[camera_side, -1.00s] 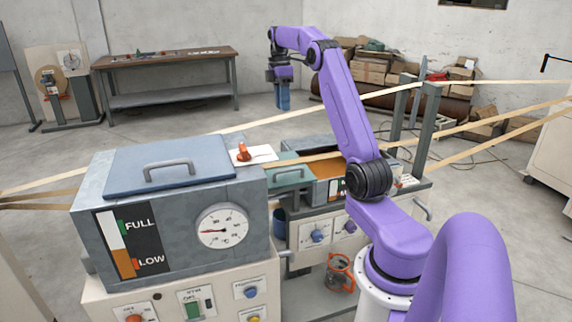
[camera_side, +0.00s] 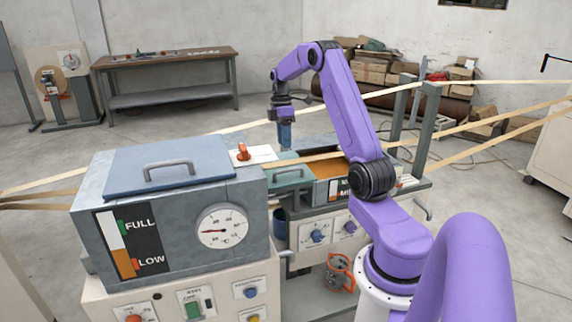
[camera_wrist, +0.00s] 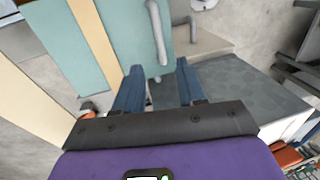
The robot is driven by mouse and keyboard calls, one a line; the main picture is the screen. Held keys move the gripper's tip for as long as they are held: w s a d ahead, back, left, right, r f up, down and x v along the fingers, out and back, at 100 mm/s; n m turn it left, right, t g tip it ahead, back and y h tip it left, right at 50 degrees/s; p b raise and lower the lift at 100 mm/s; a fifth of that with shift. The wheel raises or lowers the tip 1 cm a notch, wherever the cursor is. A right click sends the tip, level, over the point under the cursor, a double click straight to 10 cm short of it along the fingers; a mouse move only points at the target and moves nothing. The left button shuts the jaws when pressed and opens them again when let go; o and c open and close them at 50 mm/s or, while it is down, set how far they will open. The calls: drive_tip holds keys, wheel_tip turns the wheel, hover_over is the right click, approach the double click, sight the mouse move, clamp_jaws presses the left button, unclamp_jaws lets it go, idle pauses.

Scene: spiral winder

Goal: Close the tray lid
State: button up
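A teal lid with a grey bar handle (camera_side: 290,175) lies beside an open tray (camera_side: 333,168) with an orange-brown inside, on the lower unit behind the big tank. In the wrist view the teal panel (camera_wrist: 135,25) and its handle (camera_wrist: 158,35) show just beyond my fingertips. My gripper (camera_side: 286,146) points down above and behind the lid. In the wrist view my gripper (camera_wrist: 157,68) has its blue fingers apart, with nothing held between them. The handle's near end appears between or beyond the tips; I cannot tell the height gap. A tan band hides part of the tray.
The large grey tank (camera_side: 170,230) with its own blue lid (camera_side: 168,180) and handle stands at the left. Tan bands (camera_side: 470,123) cross the scene.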

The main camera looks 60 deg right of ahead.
drive_tip(key=f, duration=0.6)
drive_tip(key=s+a+f, duration=0.1)
drive_tip(key=f, duration=0.1)
drive_tip(key=shift+s+a+f, duration=0.1)
drive_tip(key=shift+f, duration=0.3)
clamp_jaws()
